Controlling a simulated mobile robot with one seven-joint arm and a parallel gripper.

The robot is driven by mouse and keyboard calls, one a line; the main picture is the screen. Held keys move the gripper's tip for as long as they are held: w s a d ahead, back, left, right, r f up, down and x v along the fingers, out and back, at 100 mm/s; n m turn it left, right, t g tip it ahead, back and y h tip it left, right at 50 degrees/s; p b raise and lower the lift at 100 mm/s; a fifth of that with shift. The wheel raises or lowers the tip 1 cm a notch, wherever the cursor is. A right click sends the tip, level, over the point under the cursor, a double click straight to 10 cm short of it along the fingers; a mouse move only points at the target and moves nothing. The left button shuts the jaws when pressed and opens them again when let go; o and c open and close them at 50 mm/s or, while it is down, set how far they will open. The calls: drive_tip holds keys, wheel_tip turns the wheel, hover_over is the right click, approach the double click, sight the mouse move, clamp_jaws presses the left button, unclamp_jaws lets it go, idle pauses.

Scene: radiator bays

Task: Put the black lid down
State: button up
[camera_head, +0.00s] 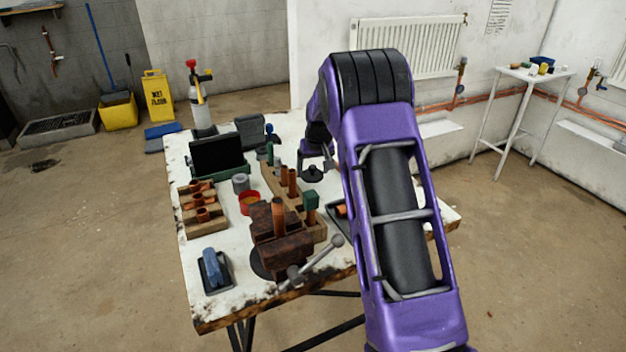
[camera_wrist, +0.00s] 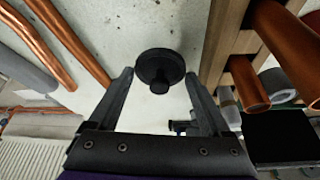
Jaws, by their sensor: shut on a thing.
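The black lid (camera_head: 312,174) is round and flat with a small knob; in the head view it shows over the white tabletop, just left of my arm. In the wrist view the lid (camera_wrist: 160,66) sits between my fingertips, its knob towards the camera. My gripper (camera_wrist: 160,76) is shut on the lid, one finger at each side. In the head view my gripper (camera_head: 327,158) is small and partly hidden by my arm. I cannot tell whether the lid touches the table.
The workbench (camera_head: 215,307) is crowded. A wooden rack with copper pipes (camera_wrist: 238,55) stands close right of the lid in the wrist view, and loose copper pipes (camera_wrist: 60,35) lie left. A rusty vise (camera_head: 282,245) stands at the front. Bare tabletop shows around the lid.

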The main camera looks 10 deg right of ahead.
sight(313, 176)
drive_tip(key=shift+f, duration=1.65)
drive_tip(key=shift+f, duration=0.15)
drive_tip(key=o, duration=1.1)
drive_tip(key=shift+r, duration=0.35)
drive_tip(key=p+v, duration=0.1)
drive_tip(key=v, duration=1)
drive_tip(key=shift+s+r, duration=0.15)
drive_tip(key=shift+r, duration=0.15)
